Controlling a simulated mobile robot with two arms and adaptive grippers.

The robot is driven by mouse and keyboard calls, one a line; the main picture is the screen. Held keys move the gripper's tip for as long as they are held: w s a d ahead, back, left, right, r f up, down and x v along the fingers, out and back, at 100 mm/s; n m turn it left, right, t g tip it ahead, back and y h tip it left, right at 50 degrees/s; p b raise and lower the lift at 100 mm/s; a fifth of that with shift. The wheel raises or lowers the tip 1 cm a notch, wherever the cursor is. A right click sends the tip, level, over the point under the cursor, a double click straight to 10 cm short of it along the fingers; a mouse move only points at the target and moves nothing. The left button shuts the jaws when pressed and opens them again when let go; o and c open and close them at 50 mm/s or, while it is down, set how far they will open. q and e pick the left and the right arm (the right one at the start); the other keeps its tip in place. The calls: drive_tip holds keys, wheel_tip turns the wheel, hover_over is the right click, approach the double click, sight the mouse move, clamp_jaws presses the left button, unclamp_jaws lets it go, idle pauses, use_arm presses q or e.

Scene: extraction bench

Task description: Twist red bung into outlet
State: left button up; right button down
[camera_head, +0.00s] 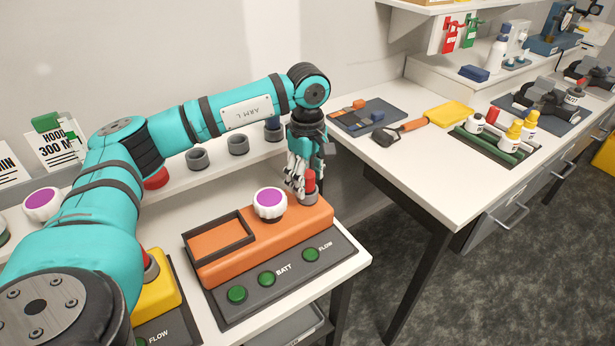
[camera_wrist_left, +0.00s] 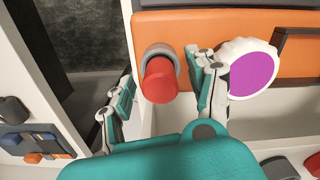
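The red bung (camera_head: 310,181) stands upright at the grey outlet (camera_head: 308,198) on the right end of the orange unit (camera_head: 225,268). In the left wrist view the red bung (camera_wrist_left: 160,82) sits at the mouth of the grey outlet ring (camera_wrist_left: 160,53); how deep it goes in cannot be told. My left gripper (camera_head: 297,180) is right beside the bung from above. In the left wrist view its fingers (camera_wrist_left: 160,70) are spread on both sides of the bung, with a clear gap on the left and a small one on the right. My right gripper is not in view.
A white knob with a purple top (camera_head: 270,203) stands close to the gripper on the orange unit. A yellow unit (camera_head: 157,290) is at the left, partly behind my arm. Grey cups (camera_head: 238,145) line the back shelf. A second bench (camera_head: 400,160) with tools is at right.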

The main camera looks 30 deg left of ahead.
use_arm(q)
drive_tip(key=shift+r, duration=0.1)
wheel_tip(320, 180, up, 12)
idle(0.5)
drive_tip(key=shift+f, duration=0.2)
